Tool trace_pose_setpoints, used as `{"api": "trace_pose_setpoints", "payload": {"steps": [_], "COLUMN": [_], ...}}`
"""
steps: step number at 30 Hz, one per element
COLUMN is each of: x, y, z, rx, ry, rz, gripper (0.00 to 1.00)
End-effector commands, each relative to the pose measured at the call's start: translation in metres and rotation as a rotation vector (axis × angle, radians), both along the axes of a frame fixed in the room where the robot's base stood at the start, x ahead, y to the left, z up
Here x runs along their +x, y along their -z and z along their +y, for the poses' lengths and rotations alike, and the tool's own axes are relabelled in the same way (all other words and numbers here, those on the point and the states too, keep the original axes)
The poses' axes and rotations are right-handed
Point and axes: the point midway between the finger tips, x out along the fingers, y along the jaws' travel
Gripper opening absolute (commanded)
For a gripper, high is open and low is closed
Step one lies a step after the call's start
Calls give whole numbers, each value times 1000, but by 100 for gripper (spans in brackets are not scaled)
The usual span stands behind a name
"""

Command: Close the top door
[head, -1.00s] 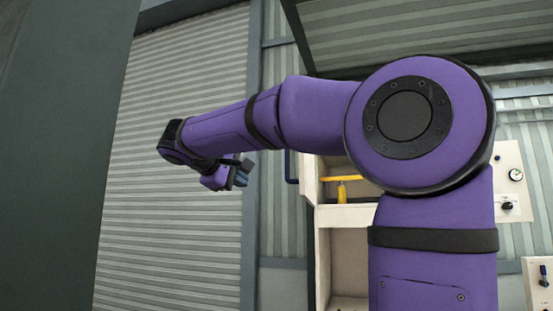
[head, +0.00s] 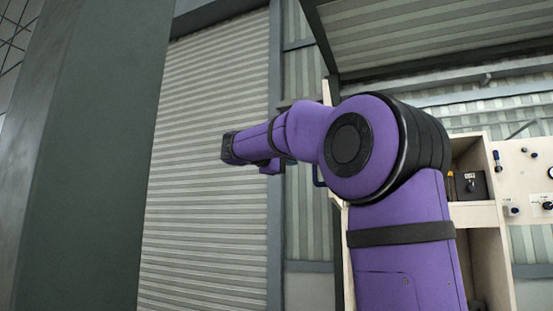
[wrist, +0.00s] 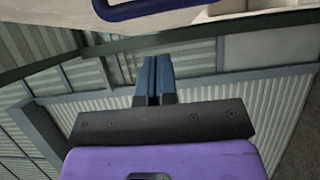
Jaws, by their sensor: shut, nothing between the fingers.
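The pale wooden cabinet (head: 474,214) stands behind my arm at the right of the head view, its upper compartment open at the front. A pale panel (head: 326,92), which looks like the open top door seen nearly edge-on, shows left of my arm. A blue handle (head: 319,176) sticks out on its left side. A blue handle also shows at the top edge of the wrist view (wrist: 152,9). My gripper (wrist: 156,82) is shut and empty, with its blue fingers together and apart from that handle. In the head view my arm hides the fingers and most of the door.
A dark post (head: 85,160) rises close at the left. A corrugated wall (head: 205,160) lies behind my arm. A yellow-and-black item (head: 451,186) and a dark box with a knob (head: 472,184) sit on the upper shelf. A control panel (head: 530,170) is at the far right.

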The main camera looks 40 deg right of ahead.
Motion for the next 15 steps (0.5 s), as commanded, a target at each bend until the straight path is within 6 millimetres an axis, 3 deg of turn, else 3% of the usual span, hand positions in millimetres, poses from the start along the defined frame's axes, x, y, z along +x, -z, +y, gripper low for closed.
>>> {"api": "trace_pose_setpoints", "payload": {"steps": [6,15], "x": [-23,-30], "y": [0,1], "z": [-19,-26], "rx": [1,1], "ry": [1,-1], "rz": [-1,0], "gripper": [0,0]}}
